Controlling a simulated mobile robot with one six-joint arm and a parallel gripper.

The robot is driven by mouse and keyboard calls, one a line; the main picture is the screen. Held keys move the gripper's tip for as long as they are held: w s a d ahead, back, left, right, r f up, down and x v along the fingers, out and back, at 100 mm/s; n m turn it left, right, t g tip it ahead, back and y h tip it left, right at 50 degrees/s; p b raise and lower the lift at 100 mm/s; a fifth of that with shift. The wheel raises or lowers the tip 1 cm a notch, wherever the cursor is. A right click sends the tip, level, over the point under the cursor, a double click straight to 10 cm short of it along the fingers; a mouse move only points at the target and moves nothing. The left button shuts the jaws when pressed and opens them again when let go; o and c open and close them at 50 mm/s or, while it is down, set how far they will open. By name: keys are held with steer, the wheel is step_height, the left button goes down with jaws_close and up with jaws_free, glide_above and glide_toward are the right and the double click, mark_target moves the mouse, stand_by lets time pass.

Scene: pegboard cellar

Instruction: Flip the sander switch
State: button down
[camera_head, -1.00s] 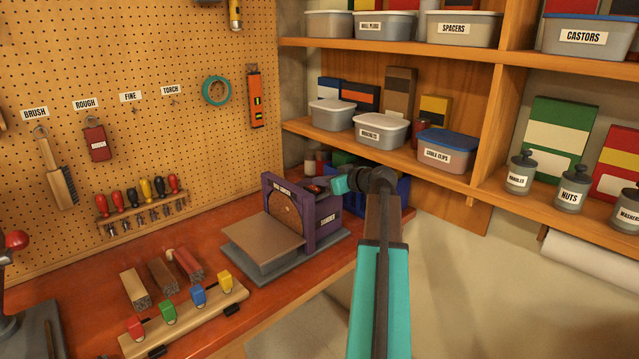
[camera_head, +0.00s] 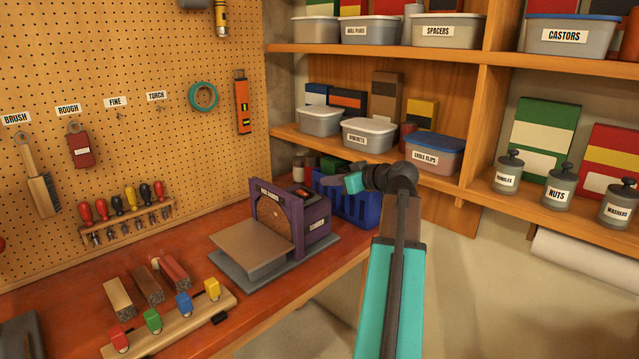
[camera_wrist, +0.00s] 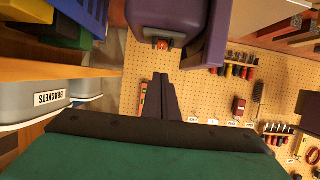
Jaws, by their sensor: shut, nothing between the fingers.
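The purple disc sander (camera_head: 318,216) stands on its grey base on the red-brown bench, with a tan table in front of its disc. Its small red switch (camera_head: 299,191) sits in a dark plate on top of the housing. In the wrist view the sander (camera_wrist: 205,28) is at the top, with the red switch (camera_wrist: 162,44) just beyond my fingertips. I cannot tell which way the switch is set. My gripper (camera_head: 328,181) is shut and empty, up and right of the switch, apart from it. The dark fingers also show in the wrist view (camera_wrist: 160,78).
A blue crate (camera_head: 345,205) stands behind the sander, close to my gripper. Wooden shelves with labelled tubs (camera_head: 367,136) rise behind my arm. A wooden rack with coloured clamps (camera_head: 170,325) lies at the front of the bench. The pegboard (camera_head: 150,60) holds tools.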

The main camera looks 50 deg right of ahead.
steer(key=shift+s+r, duration=0.1)
steer(key=shift+s, duration=0.85)
